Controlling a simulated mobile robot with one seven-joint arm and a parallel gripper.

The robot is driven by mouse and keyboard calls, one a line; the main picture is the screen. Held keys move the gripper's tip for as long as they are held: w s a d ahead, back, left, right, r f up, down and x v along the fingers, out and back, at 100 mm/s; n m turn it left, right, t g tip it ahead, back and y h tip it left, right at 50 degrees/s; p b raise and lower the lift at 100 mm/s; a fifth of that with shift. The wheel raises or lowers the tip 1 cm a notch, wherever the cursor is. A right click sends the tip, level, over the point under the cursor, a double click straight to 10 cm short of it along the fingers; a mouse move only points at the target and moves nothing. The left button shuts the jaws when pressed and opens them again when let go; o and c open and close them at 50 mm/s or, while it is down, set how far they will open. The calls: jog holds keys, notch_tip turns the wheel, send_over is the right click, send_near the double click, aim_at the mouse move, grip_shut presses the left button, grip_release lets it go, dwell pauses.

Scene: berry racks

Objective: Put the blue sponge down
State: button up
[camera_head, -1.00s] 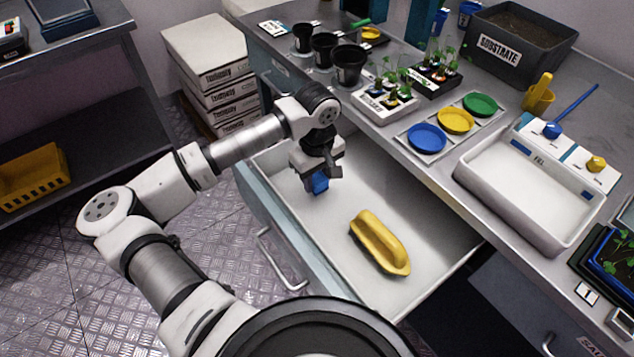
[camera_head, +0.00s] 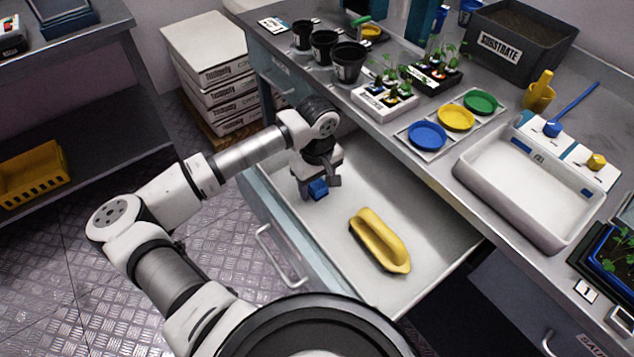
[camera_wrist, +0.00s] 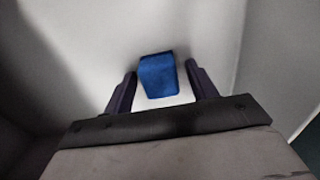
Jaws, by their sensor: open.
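The blue sponge (camera_head: 318,189) is a small blue block in the open white drawer (camera_head: 330,240), toward its back left part. It also shows in the wrist view (camera_wrist: 158,75), between and slightly beyond the two dark fingers, with a gap on each side. My gripper (camera_head: 320,190) is low in the drawer around the sponge, with its fingers apart; it also shows in the wrist view (camera_wrist: 160,90). The sponge appears to lie on the drawer floor, though the contact is hard to see.
A yellow scrubbing brush or float (camera_head: 380,240) lies in the drawer to the right of my gripper. The drawer walls stand close on the left and back. Above is the bench with black pots (camera_head: 348,62), coloured dishes (camera_head: 427,135) and a white tray (camera_head: 480,185).

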aim_at(317, 183)
jog(key=shift+r, duration=0.1)
jog(key=shift+r+p, duration=0.25)
jog(key=shift+p, duration=0.05)
notch_tip(317, 183, up, 12)
jog(key=b, duration=0.2)
jog(key=shift+f+b, duration=0.15)
jog(key=shift+b, duration=0.2)
